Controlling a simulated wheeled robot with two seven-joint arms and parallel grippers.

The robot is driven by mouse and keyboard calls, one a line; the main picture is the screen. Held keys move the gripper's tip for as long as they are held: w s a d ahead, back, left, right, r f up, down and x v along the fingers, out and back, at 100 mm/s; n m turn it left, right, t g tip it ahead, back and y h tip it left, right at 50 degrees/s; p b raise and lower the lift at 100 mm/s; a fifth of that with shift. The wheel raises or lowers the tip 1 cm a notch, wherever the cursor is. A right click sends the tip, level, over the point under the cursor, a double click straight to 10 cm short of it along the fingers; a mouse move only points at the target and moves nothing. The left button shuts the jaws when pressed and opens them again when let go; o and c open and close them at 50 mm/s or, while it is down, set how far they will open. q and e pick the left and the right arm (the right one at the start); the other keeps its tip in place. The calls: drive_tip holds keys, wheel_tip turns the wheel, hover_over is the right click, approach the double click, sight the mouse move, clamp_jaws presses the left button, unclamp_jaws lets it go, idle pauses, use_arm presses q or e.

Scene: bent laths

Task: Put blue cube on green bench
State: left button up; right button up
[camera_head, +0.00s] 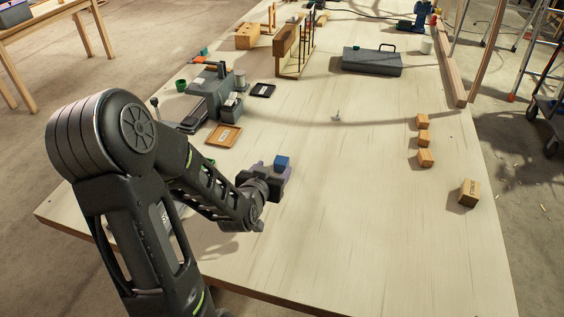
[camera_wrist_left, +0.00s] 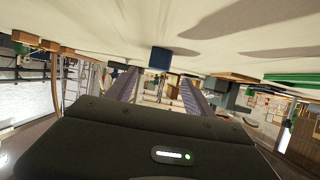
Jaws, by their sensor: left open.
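The blue cube (camera_head: 282,162) is on the pale table, just beyond my left gripper (camera_head: 284,171). In the left wrist view, which is upside down, the cube (camera_wrist_left: 160,58) shows between the lines of the two fingers, near their tips. My left gripper (camera_wrist_left: 159,78) is open with nothing between its fingers. A flat green thing (camera_wrist_left: 294,78) at the right edge of the wrist view may be the green bench. I cannot make out a green bench in the head view, where my left arm covers part of the table. My right gripper is not in view.
Several wooden blocks (camera_head: 425,158) stand on the right. A grey toolbox (camera_head: 372,61) and a wooden frame (camera_head: 291,52) are farther back. Left of centre are a grey machine (camera_head: 211,91), an orange-brown tray (camera_head: 223,135) and a green cup (camera_head: 181,85). The table's middle is mostly clear.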

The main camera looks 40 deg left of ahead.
sight(280, 162)
use_arm(q)
drive_tip(key=shift+x, duration=1.45)
drive_tip(key=shift+p, duration=0.3)
drive_tip(key=shift+w+f, duration=0.1)
drive_tip(key=shift+w, duration=0.2)
drive_tip(key=p+x, duration=0.2)
drive_tip(key=x, duration=0.2)
drive_tip(key=shift+w+f, duration=0.2)
clamp_jaws()
